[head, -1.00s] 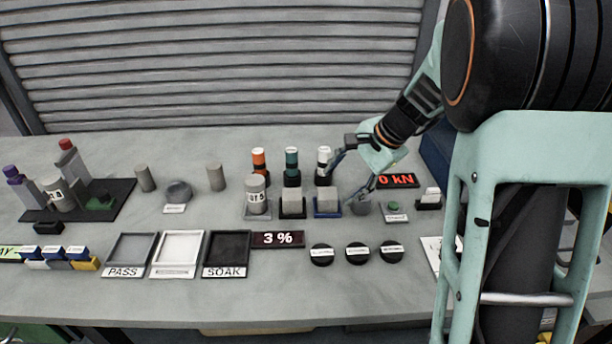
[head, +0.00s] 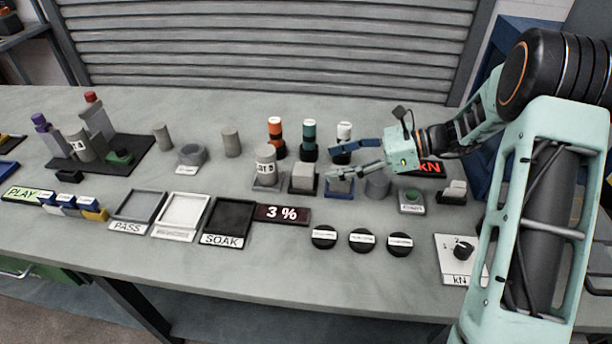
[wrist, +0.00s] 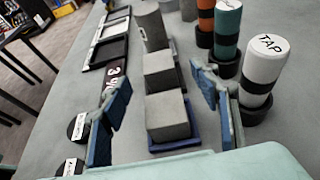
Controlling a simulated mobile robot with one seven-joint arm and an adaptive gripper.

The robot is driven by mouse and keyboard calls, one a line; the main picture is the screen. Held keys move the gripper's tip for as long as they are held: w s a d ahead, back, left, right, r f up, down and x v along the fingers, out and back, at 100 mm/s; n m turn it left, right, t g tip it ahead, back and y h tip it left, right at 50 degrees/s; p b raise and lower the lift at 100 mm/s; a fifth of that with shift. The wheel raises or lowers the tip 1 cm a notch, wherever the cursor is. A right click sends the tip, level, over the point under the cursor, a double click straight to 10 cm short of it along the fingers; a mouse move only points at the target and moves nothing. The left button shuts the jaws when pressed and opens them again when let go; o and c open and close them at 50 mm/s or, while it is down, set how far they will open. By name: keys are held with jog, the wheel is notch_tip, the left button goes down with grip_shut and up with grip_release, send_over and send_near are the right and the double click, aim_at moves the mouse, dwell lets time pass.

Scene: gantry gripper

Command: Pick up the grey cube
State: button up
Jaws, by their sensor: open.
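Two plain grey cubes show. The nearer one in the wrist view (wrist: 168,117) sits on a blue-edged base (wrist: 176,145); in the head view my fingers partly cover it. The other cube (head: 303,174) is on a black-edged base (head: 302,189) to its left, and is farther off in the wrist view (wrist: 160,70). My gripper (head: 332,160) is open and empty, with blue finger pads. In the head view its fingers point left, at the cube on the blue base. In the wrist view the fingers flank the cubes; I cannot tell whether they touch.
A labelled grey cylinder (head: 265,166) stands left of the cubes. Orange, teal and white-topped bottles (head: 344,138) stand close behind. A grey cylinder (head: 377,186) and green button (head: 411,196) are to the right. Black round pucks (head: 362,240) lie in front. Open trays (head: 133,212) are front left.

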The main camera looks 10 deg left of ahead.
aim_at(309, 169)
jog(key=x, duration=0.4)
jog(key=b+x, duration=0.1)
jog(key=x, duration=0.4)
jog(key=shift+s+f, duration=0.2)
jog(key=shift+d+r, duration=0.1)
jog(key=c, duration=1.5)
